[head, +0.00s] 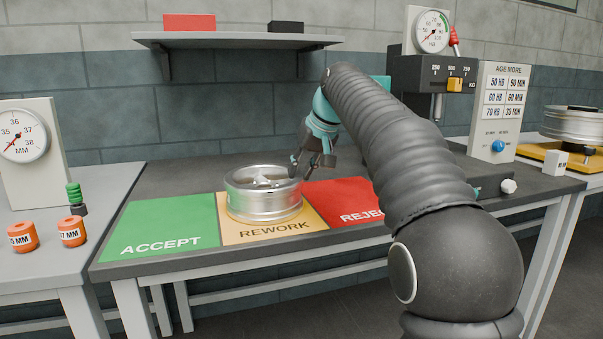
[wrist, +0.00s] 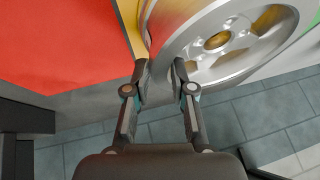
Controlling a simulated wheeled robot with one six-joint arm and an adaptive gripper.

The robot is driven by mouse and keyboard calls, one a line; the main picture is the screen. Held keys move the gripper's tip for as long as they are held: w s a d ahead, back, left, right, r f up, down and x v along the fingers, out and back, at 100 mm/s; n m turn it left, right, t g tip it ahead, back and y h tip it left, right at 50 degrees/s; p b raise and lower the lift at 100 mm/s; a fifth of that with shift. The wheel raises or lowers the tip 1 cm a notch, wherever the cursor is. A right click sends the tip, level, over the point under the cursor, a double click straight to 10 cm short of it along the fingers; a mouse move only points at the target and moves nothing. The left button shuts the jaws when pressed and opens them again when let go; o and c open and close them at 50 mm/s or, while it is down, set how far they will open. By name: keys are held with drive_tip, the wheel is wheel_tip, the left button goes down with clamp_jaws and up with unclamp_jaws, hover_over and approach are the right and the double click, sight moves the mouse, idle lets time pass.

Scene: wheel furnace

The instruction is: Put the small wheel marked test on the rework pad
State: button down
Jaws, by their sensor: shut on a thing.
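The small silver wheel (head: 264,205) is flat and level at the yellow rework pad (head: 243,236), covering most of it. I cannot tell whether it rests on the pad or hangs just above it. No test marking is readable. My gripper (head: 312,164) is at the wheel's right rim. In the wrist view my gripper (wrist: 160,70) has one finger on each side of the rim of the wheel (wrist: 182,45), shut on it. The wheel's spokes and brassy hub show there. The underside of the wheel is hidden.
The green accept pad (head: 160,225) lies left and the red reject pad (head: 338,195) right, partly behind my arm. A hardness tester (head: 432,75) and a chart panel (head: 497,110) stand behind right. A shelf (head: 235,41) hangs above. Orange rings (head: 72,232) sit on the left table.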

drive_tip(key=c, duration=1)
unclamp_jaws()
drive_tip(key=shift+f, duration=0.2)
drive_tip(key=shift+r, duration=0.1)
drive_tip(key=shift+r, duration=0.1)
drive_tip(key=p+v, duration=0.3)
drive_tip(key=v, duration=0.9)
